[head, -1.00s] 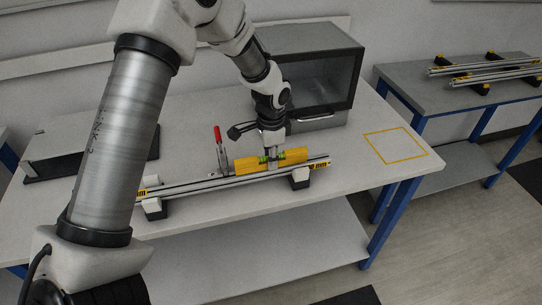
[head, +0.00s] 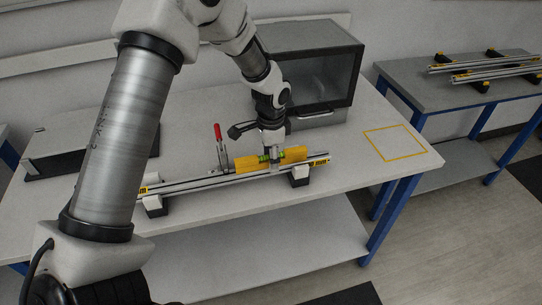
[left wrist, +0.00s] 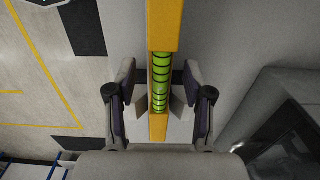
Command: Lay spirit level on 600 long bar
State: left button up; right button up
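The yellow spirit level (head: 295,155) with green vials lies lengthwise along the long silver bar (head: 215,182), its lower edge at the bar's top. I cannot tell how fully it rests on the bar. My left gripper (head: 272,160) is at its middle, pointing down. In the left wrist view, the fingers (left wrist: 160,95) stand either side of the level (left wrist: 164,25), around its green part. Whether they press on it is unclear. The bar lies on two white and black supports (head: 300,177) and has yellow-black end labels. My right gripper is not in view.
A red-handled clamp (head: 219,145) stands just behind the bar. A dark-fronted cabinet (head: 325,80) is behind my gripper. A yellow-outlined square (head: 395,143) at the table's right is empty. More bars (head: 490,75) lie on a second table.

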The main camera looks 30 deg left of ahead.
pick_arm(q)
jog(key=shift+r, duration=0.1)
notch_tip(320, 180, up, 12)
dwell(0.4)
dwell(0.3)
